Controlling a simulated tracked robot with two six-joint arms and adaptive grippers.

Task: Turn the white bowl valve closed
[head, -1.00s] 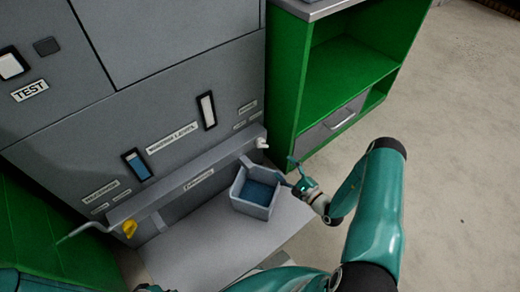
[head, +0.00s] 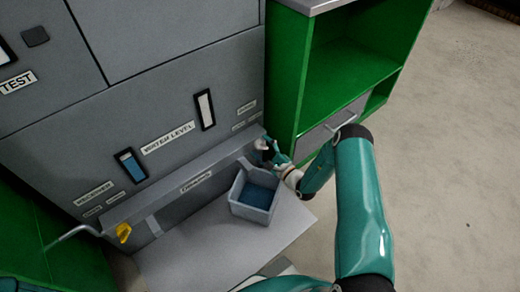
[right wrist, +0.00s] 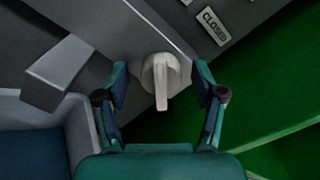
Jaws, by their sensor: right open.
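The white valve (right wrist: 158,78) sits on the end of the grey ledge and lies between the two open fingers of my right gripper (right wrist: 160,85) in the right wrist view. Its handle points down in that picture, and a gap shows on both sides of it. In the head view the white valve (head: 261,144) is partly hidden by my right gripper (head: 272,148). The bowl (head: 255,193), a grey square basin with blue water, stands just below. My left gripper is not in view.
A "CLOSED" label (right wrist: 214,27) is beside the valve. A yellow valve (head: 123,232) is at the ledge's left end. A green cabinet (head: 300,75) stands close on the right. Grey floor (head: 440,150) is free further right.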

